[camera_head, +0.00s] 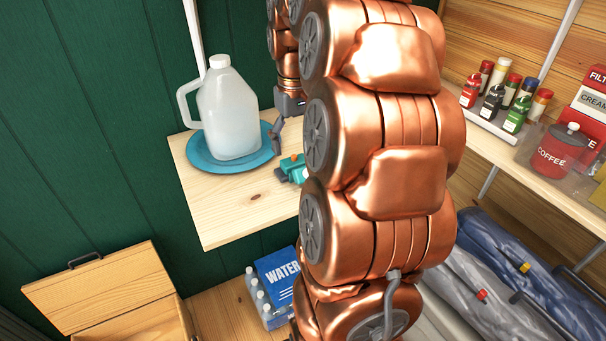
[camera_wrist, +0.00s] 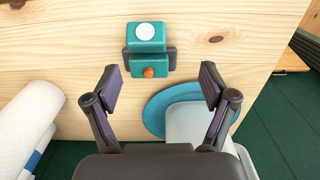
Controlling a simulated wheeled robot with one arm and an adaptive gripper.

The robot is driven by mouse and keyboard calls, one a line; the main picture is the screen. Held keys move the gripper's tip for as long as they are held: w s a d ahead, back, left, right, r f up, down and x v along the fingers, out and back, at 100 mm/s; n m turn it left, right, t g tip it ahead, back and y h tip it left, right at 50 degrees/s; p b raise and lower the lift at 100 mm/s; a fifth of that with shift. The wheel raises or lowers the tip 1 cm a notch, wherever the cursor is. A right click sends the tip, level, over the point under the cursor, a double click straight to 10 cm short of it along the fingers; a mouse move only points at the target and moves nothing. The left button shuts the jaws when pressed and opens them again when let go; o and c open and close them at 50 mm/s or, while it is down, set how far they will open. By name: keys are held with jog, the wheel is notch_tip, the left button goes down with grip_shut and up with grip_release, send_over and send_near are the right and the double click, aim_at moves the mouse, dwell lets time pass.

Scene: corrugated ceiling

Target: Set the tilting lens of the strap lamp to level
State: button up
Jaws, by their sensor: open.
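The strap lamp (camera_wrist: 150,63) is a small teal body with an orange button and dark pieces on both sides. Its teal lens block (camera_wrist: 132,35) with a round white face lies at the upper end in the wrist view. I cannot tell its tilt exactly. The lamp rests on the pale wooden shelf and also shows in the head view (camera_head: 294,170), partly hidden by my arm. My gripper (camera_wrist: 161,85) is open and empty, its fingers spread below the lamp in the wrist view and not touching it. In the head view only part of the gripper (camera_head: 279,138) shows.
A milky jug (camera_head: 230,115) stands on a blue plate (camera_head: 205,163) on the wooden shelf (camera_head: 225,220), close beside my gripper. Bare shelf lies in front. An open wooden box (camera_head: 105,285) and a water pack (camera_head: 275,285) are below. A shelf with bottles (camera_head: 515,85) is at right.

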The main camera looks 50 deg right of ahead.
aim_at(305, 174)
jog(key=shift+d+f, duration=0.15)
jog(key=shift+d, duration=0.9)
jog(key=shift+f, duration=0.2)
jog(key=shift+f+p, duration=0.5)
jog(key=shift+f, duration=3.2)
jog(key=shift+c, duration=0.4)
jog(key=c, duration=1.1)
